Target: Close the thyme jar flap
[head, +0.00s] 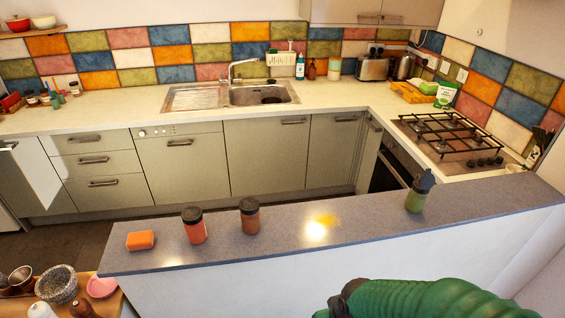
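A small jar with green contents (415,200) stands upright on the grey counter ledge (360,222), right of the middle. It looks like the thyme jar, but no label can be read. Its dark cap (424,182) has a part sticking up at the top, which looks like a raised flap. A green ribbed part at the bottom right looks like my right arm. It is below the ledge in the picture and apart from the jar. No gripper fingers show for either arm.
Two jars with dark caps and reddish contents, one (194,226) beside the other (250,216), and an orange block (140,240) stand on the ledge's left part. The ledge around the green jar is clear. A gas hob (445,135) lies behind it.

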